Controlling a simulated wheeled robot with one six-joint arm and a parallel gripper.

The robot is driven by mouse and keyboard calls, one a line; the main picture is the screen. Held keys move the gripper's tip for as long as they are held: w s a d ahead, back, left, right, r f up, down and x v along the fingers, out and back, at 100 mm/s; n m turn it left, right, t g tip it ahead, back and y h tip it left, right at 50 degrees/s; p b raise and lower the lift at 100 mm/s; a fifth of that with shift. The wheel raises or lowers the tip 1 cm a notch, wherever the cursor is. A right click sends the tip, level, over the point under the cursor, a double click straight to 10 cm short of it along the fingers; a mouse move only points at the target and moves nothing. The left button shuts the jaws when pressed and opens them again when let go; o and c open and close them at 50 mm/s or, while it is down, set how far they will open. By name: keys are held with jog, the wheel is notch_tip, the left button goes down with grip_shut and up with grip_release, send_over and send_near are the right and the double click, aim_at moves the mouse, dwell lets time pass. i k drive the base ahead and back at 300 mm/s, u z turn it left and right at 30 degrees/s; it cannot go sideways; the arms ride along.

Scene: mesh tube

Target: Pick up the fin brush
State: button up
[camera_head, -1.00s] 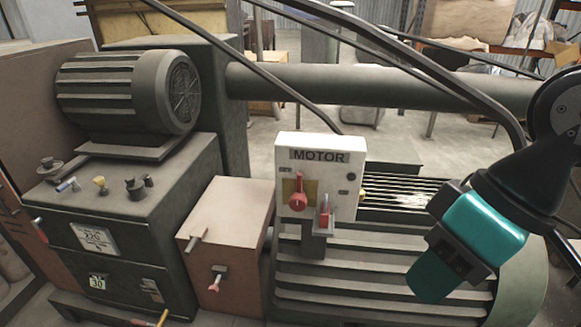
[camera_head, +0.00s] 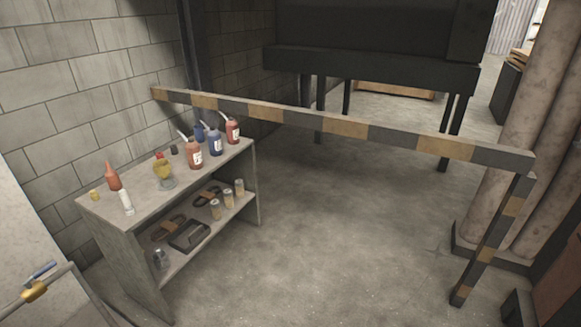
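I cannot clearly make out a fin brush in the head view. A small blue-handled item (camera_head: 40,272) is at the lower left edge, too small to name for certain; a brass-yellow piece (camera_head: 35,291) sits just below it. A grey two-level shelf (camera_head: 110,205) stands against the block wall, and no brush is clear on it. My gripper is out of view.
The shelf top holds red bottles (camera_head: 194,154), a blue bottle (camera_head: 215,143) and a red cone-tipped bottle (camera_head: 112,176). A black tray (camera_head: 189,236) and cans are below. A striped barrier (camera_head: 320,122) crosses behind. The floor (camera_head: 340,230) right of the shelf is clear.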

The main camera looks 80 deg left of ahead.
aim_at(129, 208)
jog(key=u, duration=3.8)
jog(key=i, duration=0.95)
jog(key=z, duration=0.3)
jog(key=i, duration=0.75)
jog(key=z, duration=0.7)
jog(key=i, duration=0.35)
jog(key=z, duration=0.3)
